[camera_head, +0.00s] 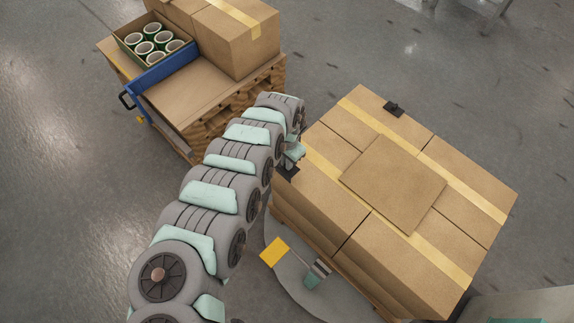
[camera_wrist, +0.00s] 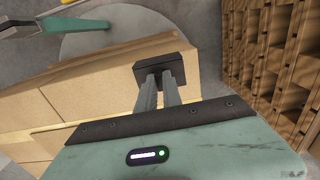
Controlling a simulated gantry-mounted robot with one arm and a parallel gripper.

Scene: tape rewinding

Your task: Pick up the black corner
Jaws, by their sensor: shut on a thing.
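A black corner (camera_wrist: 172,62) is between the fingertips of my gripper (camera_wrist: 158,84) in the wrist view. The gripper is shut on it. In the head view the same black corner (camera_head: 288,172) shows at the left corner of the stacked boxes (camera_head: 370,245), below the end of my arm; my fingers (camera_head: 291,163) are small there and partly hidden. I cannot tell whether the corner touches the box. A second black corner (camera_head: 394,108) lies on the far top edge of the stack, apart from my gripper.
The boxes stand on a pallet over a round grey plate (camera_head: 278,222). A flat cardboard sheet (camera_head: 392,183) lies on top. Another pallet (camera_head: 200,135) at the upper left holds boxes, a blue holder (camera_head: 160,72) and a crate of tape rolls (camera_head: 155,40). Open floor lies between the pallets.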

